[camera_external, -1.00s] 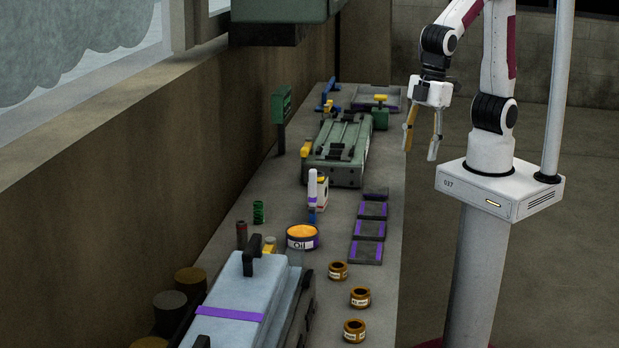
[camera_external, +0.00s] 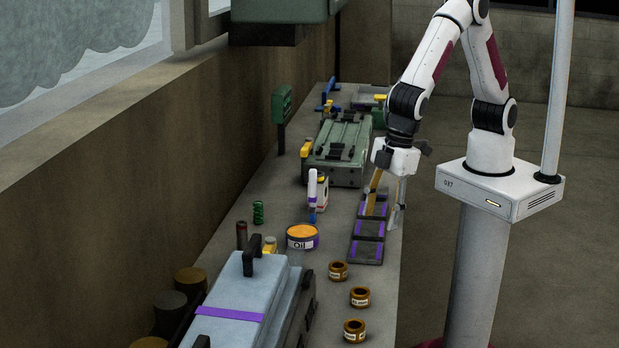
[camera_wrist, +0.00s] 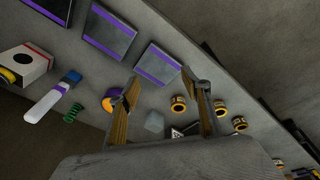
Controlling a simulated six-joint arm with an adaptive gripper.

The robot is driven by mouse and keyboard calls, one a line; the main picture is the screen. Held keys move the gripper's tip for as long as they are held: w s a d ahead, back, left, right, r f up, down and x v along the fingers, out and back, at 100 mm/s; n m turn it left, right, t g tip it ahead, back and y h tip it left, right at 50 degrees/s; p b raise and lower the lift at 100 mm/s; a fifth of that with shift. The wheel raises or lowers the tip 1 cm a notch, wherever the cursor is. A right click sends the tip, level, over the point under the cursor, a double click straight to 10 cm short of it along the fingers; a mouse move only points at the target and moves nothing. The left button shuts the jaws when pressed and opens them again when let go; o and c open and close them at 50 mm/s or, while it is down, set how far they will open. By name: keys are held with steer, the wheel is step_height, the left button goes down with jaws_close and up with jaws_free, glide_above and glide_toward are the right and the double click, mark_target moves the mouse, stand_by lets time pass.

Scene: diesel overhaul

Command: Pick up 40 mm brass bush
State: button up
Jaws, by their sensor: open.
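Three brass bushes with white labels stand apart on the bench in the external view: one at the back (camera_external: 338,271), one in the middle (camera_external: 360,297) and one at the front (camera_external: 354,330). The labels are too small to read, so I cannot tell which is 40 mm. Brass bushes also show in the wrist view, one near the right finger (camera_wrist: 179,104) and others beyond it (camera_wrist: 220,108), (camera_wrist: 239,123). My gripper (camera_external: 385,212) is open and empty, pointing down above the dark trays, behind the bushes and apart from them.
Dark trays with purple strips (camera_external: 366,252) lie in a row below my gripper. An orange-topped oil tin (camera_external: 302,237) stands left of them. A pale blue block with a purple band (camera_external: 240,300) fills the front left. Bare bench surrounds the bushes.

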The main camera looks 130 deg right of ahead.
steer(key=shift+m+t, duration=0.4)
steer(key=shift+t, duration=0.1)
steer(key=w+f, duration=0.1)
steer(key=w, duration=0.1)
steer(key=w+a+f, duration=0.1)
steer(key=w, duration=0.1)
steer(key=w+f, duration=0.1)
steer(key=w, duration=0.1)
steer(key=shift+w+a, duration=0.25)
steer(key=shift+a, duration=0.15)
steer(key=m+t, duration=0.1)
steer(key=t, duration=0.1)
glide_toward(339, 265)
steer(key=f, duration=0.1)
steer(key=shift+w+d+f+m, duration=0.2)
steer(key=shift+w+m, duration=0.1)
steer(key=shift+w, duration=0.3)
steer(key=shift+f, duration=0.1)
steer(key=shift+x, duration=1.2)
steer(key=shift+f, duration=0.1)
